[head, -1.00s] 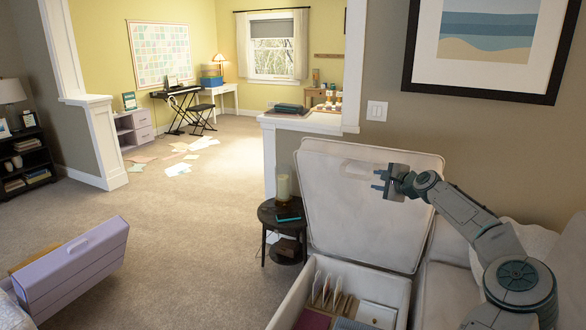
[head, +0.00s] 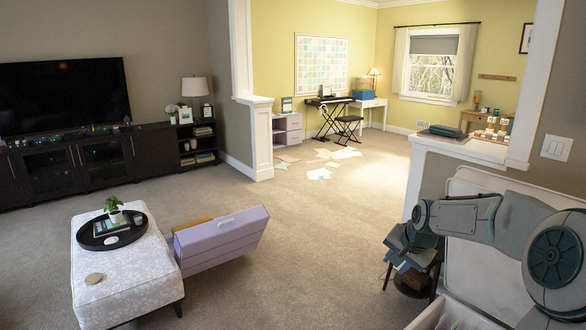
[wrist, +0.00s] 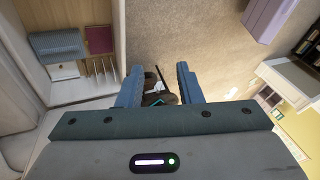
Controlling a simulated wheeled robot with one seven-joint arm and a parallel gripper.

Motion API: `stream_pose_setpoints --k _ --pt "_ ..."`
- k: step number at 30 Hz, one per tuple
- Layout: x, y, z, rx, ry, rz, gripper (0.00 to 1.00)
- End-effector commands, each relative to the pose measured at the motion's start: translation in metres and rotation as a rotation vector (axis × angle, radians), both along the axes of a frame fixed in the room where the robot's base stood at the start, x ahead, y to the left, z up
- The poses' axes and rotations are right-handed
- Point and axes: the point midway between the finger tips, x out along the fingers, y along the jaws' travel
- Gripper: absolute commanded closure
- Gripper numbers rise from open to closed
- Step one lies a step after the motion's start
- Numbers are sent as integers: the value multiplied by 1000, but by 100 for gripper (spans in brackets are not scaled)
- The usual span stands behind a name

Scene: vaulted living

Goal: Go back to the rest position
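My gripper (head: 402,252) is at the right of the head view, in front of the small dark side table (head: 412,288), with my arm bent back to the right. In the wrist view my gripper (wrist: 159,88) has its two blue-grey fingers apart, with nothing held between them. The side table shows beyond the gap, partly hidden by my gripper. The open storage chest (wrist: 116,45) lies to the left in the wrist view, with cards and folded cloths inside. Its raised pale lid (head: 468,262) stands behind my arm in the head view.
A patterned ottoman (head: 125,275) with a black tray (head: 112,232) stands at front left. A dark TV cabinet (head: 100,163) lines the left wall. Papers (head: 320,173) lie on the far floor. The middle carpet is clear.

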Motion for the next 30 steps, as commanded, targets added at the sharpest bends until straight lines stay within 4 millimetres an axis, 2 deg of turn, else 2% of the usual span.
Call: stream_pose_setpoints --k 1,3,9,12,19,24,27,30 --pt "-15 19 2 -55 29 53 67" --pt "-35 36 3 -118 65 114 67" --pt "-100 74 13 -266 144 269 67" --pt "-135 87 20 -322 169 334 67" --pt "-219 108 31 -388 190 479 67" --pt "-274 118 29 -384 183 581 67" --pt "-297 122 26 -371 175 630 67" --pt "-311 125 23 -360 169 660 67"
